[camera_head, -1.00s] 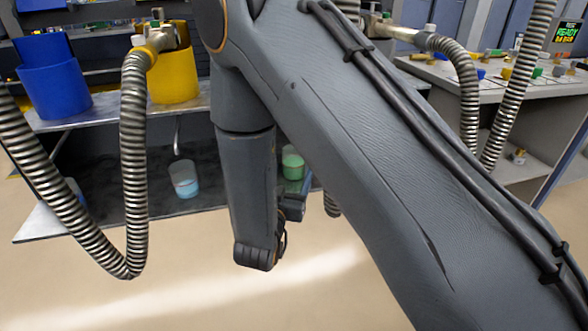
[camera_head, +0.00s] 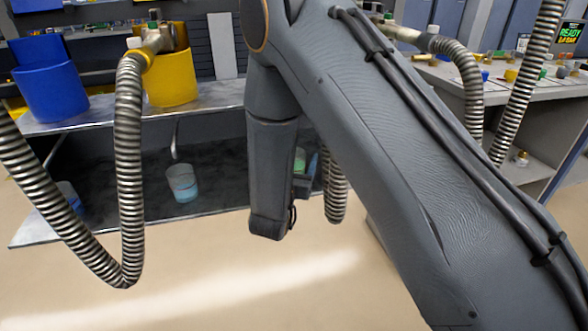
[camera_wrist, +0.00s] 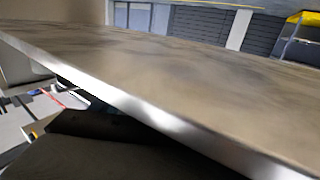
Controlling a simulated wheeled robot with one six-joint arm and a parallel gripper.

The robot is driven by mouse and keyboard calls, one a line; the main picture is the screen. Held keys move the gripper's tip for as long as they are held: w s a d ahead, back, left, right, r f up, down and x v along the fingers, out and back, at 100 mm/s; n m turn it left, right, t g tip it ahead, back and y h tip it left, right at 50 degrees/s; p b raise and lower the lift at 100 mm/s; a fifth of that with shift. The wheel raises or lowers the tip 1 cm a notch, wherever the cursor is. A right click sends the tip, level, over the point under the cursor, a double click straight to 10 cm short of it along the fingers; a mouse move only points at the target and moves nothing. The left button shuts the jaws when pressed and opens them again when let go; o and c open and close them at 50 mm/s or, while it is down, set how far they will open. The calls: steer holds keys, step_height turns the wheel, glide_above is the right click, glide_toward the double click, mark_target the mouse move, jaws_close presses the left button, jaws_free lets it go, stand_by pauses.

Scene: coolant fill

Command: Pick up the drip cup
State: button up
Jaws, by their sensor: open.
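A clear cup with light blue liquid (camera_head: 182,183) stands upright on the dark lower shelf, below a thin bent pipe (camera_head: 175,140). I take it to be the drip cup, but no label shows. A cup with green content (camera_head: 312,165) is partly hidden behind my arm. Another bluish container (camera_head: 68,194) is partly hidden by a hose at the left. My forearm hangs in front of the shelf, right of the blue-liquid cup. My gripper is hidden behind my arm in the head view. I cannot make out its fingers in the wrist view, where no cup shows.
A ribbed metal hose (camera_head: 128,170) loops in front of the shelf at the left. A second hose (camera_head: 335,190) hangs behind my arm. The upper shelf (camera_head: 215,93) carries blue and yellow bins. In the wrist view, a metal surface's edge (camera_wrist: 125,100) runs close by.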

steer(key=c, duration=1.2)
steer(key=shift+r, duration=0.15)
steer(key=shift+r+p, duration=0.4)
steer(key=shift+r, duration=4.4)
